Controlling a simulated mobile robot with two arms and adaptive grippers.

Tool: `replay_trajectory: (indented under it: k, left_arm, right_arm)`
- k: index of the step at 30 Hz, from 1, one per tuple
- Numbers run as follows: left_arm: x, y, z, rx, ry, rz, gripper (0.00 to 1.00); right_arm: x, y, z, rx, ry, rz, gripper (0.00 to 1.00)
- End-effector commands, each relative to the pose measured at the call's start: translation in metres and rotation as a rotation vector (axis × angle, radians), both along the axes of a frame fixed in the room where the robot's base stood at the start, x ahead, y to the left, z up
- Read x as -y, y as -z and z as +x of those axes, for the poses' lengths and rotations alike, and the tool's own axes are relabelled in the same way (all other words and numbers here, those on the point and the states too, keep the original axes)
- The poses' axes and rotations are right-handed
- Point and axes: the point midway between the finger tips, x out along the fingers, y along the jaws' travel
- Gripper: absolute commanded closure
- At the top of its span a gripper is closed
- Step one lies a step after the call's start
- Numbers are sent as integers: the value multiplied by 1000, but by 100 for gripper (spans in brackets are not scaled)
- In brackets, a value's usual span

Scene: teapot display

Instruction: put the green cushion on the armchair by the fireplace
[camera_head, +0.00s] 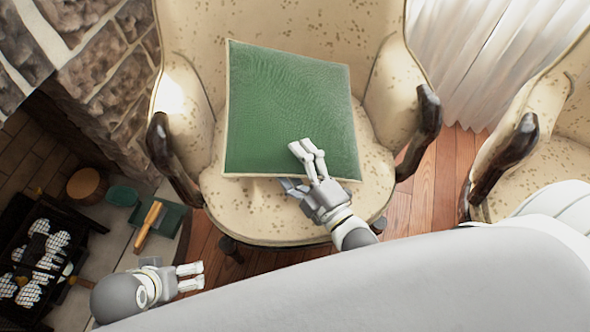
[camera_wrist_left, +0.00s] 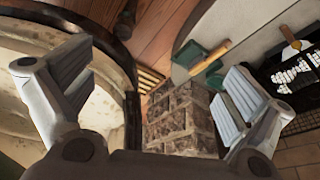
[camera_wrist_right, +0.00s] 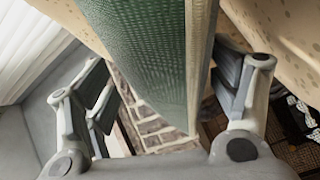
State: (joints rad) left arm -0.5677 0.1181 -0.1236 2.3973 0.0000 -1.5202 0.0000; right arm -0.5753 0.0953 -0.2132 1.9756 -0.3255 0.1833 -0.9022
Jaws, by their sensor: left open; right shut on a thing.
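The green cushion (camera_head: 288,110), with pale edging, is over the seat of the patterned cream armchair (camera_head: 255,215) by the stone fireplace. Its far edge is near the backrest; I cannot tell whether it rests on the seat. My right gripper (camera_head: 302,168) is shut on the cushion's near edge, one finger over its top. In the right wrist view the cushion (camera_wrist_right: 150,50) passes between the fingers (camera_wrist_right: 170,95). My left gripper (camera_head: 190,277) is open and empty, low at the left, apart from the cushion. Its spread fingers (camera_wrist_left: 150,90) show in the left wrist view.
The stone fireplace (camera_head: 110,85) stands left of the armchair. A green dustpan with a wooden-handled brush (camera_head: 150,222) and a dark grate (camera_head: 40,250) lie at the lower left. A second armchair (camera_head: 555,130) is at the right, before a white curtain (camera_head: 480,60).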

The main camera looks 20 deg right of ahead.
Motion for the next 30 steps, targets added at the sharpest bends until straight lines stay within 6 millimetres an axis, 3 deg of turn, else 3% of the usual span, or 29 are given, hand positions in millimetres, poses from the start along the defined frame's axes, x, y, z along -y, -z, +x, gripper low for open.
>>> replay_trajectory:
  k: [4,9,20,21,25,30]
  left_arm:
    - [-1,-13,-4,11,-1,0,0]
    - [-1,-9,-6,11,-1,0,0]
    - [-1,-9,-6,11,-1,0,0]
    - [-1,-9,-6,11,-1,0,0]
    - [-1,-9,-6,11,-1,0,0]
    - [-1,-9,-6,11,-1,0,0]
  right_arm:
    - [0,10,0,5,0,0,89]
    - [0,34,1,5,1,0,89]
    - [0,37,1,5,1,0,89]
    - [0,39,0,0,1,0,18]
    - [0,38,0,1,1,0,1]
    - [0,38,0,1,0,0,0]
